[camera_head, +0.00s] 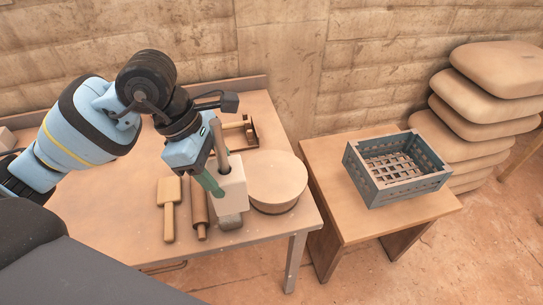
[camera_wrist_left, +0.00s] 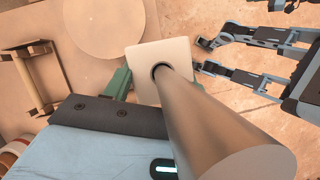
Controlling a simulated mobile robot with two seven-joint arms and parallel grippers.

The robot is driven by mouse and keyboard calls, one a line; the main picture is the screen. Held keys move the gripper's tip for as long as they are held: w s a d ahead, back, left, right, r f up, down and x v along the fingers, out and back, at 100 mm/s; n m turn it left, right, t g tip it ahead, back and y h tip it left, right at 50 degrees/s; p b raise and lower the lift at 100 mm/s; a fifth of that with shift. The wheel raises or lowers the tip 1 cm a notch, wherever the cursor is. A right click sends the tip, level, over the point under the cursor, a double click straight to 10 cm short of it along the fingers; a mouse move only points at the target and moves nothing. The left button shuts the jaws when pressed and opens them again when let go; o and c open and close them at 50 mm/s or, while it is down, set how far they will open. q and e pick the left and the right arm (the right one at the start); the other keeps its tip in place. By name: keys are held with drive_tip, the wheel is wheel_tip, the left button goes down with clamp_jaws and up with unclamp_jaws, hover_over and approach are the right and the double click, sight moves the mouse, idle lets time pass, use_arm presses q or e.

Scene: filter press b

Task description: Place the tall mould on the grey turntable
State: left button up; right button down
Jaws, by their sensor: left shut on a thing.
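My left gripper (camera_head: 211,168), with green fingers, is shut on a tall pale block (camera_head: 234,185), which I take to be the tall mould. In the left wrist view, the block (camera_wrist_left: 150,56) has a square top with a round hole, and a long rod (camera_wrist_left: 215,115) stands out of it towards the camera. The round turntable (camera_head: 277,176) lies on the table just right of the block and looks tan here; it also shows in the left wrist view (camera_wrist_left: 105,22). My right gripper (camera_wrist_left: 203,56) is open and empty at the upper right of the wrist view.
A wooden paddle (camera_head: 169,208) and a rolling pin (camera_head: 199,210) lie left of the block. A grey piece (camera_head: 229,220) shows below it. A wooden frame (camera_head: 240,130) stands behind. A crate (camera_head: 400,190) sits on the side table; stacked sacks (camera_head: 490,120) stand far right.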

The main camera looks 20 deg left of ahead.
use_arm(q)
drive_tip(key=w+d+f+p, duration=0.1)
drive_tip(key=w+d, duration=0.3)
drive_tip(key=w, duration=0.8)
drive_tip(key=shift+w+d, duration=0.15)
drive_tip(key=shift+w, duration=0.15)
use_arm(e)
drive_tip(key=shift+w+d+r, duration=0.1)
drive_tip(key=shift+w+r, duration=0.15)
drive_tip(key=shift+r, duration=0.4)
use_arm(q)
drive_tip(key=shift+w+d+f, duration=0.1)
drive_tip(key=shift+w+f, duration=0.1)
drive_tip(key=shift+f, duration=0.75)
drive_tip(key=shift+w+f, duration=0.2)
drive_tip(key=shift+f, duration=0.7)
use_arm(e)
drive_tip(key=shift+w+r, duration=0.25)
drive_tip(key=shift+w, duration=0.05)
use_arm(q)
drive_tip(key=shift+f, duration=0.1)
drive_tip(key=o, duration=1.6)
drive_tip(key=shift+f, duration=0.1)
use_arm(e)
drive_tip(key=shift+f, duration=0.1)
